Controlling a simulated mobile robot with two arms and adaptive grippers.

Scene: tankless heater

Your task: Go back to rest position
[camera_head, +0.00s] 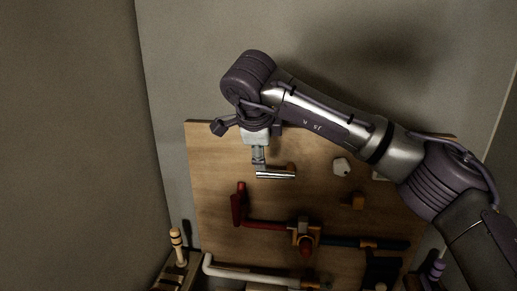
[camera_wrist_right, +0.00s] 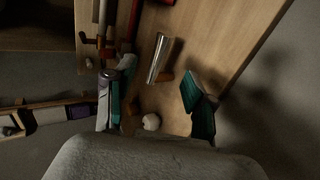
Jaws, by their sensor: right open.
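My right arm reaches in from the right side of the head view and bends down over the upper part of a wooden board (camera_head: 215,190). My right gripper (camera_head: 258,157) points down in front of the board, close to a shiny chrome cylinder (camera_head: 278,174). In the right wrist view my right gripper (camera_wrist_right: 155,100) has its teal-padded fingers spread wide. Nothing is held between them. The chrome cylinder (camera_wrist_right: 160,57) shows beyond the fingers there, apart from both. My left gripper is in neither view.
The board carries a red pipe (camera_head: 265,224), a blue pipe (camera_head: 345,241), a white pipe (camera_head: 245,275) and a white knob (camera_head: 340,166). A wooden-handled tool (camera_head: 177,245) stands at lower left. Grey walls close in behind and left.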

